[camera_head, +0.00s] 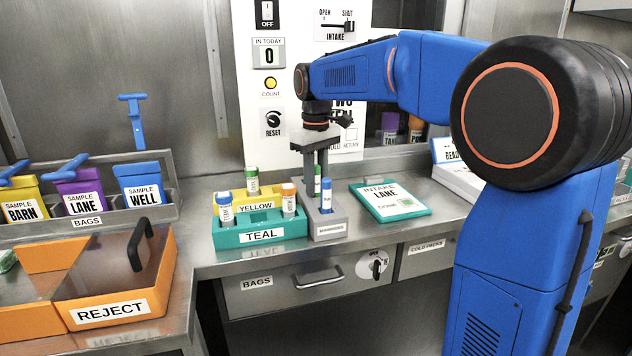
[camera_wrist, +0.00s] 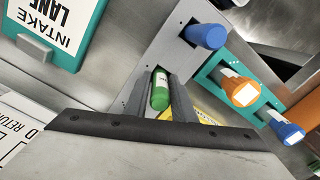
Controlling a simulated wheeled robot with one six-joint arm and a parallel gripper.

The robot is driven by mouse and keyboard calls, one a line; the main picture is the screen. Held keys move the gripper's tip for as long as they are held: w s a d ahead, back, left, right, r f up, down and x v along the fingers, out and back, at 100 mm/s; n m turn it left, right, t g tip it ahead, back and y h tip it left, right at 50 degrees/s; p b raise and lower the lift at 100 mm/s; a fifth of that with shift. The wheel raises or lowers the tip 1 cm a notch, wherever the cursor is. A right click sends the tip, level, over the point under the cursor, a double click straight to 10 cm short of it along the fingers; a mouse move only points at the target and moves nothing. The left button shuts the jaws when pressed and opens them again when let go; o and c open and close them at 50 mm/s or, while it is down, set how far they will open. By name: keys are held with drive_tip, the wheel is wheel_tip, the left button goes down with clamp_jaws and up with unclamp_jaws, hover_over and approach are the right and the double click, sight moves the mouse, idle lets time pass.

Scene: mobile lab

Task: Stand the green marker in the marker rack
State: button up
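The green marker (camera_head: 317,186) is upright between the fingers of my gripper (camera_head: 317,178), which points straight down over the grey marker rack (camera_head: 329,228). In the wrist view the green marker (camera_wrist: 160,92) sits between the two fingers (camera_wrist: 161,95), which look closed on its sides. Its lower end is at the rear part of the rack (camera_wrist: 165,57); I cannot tell how deep it sits in a hole. A blue marker (camera_head: 326,195) stands in the front of the rack, and its cap shows in the wrist view (camera_wrist: 206,36).
A teal rack (camera_head: 262,237) with white-and-blue and orange-capped tubes adjoins the marker rack on the left, a yellow rack (camera_head: 256,206) behind it. A teal-edged intake lane board (camera_head: 390,199) lies to the right. An orange reject bin (camera_head: 112,309) is at the left front.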

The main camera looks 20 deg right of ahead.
drive_tip(key=shift+o, duration=0.9)
wheel_tip(320, 180, up, 12)
drive_tip(key=shift+r, duration=0.15)
drive_tip(key=s+d+f+m+t, duration=0.15)
drive_tip(key=s+f, duration=0.25)
drive_tip(key=s, duration=0.5)
drive_tip(key=s+d+f+m+t, duration=0.1)
drive_tip(key=s+d+f, duration=0.3)
drive_tip(key=s, duration=0.5)
drive_tip(key=s+d+f+m+t, duration=0.1)
drive_tip(key=s+f+m+t, duration=0.1)
drive_tip(key=s+f, duration=1.3)
wheel_tip(320, 180, down, 2)
drive_tip(key=shift+s+d+f+m, duration=0.2)
drive_tip(key=shift+d+f+m, duration=0.05)
drive_tip(key=shift+m, duration=0.2)
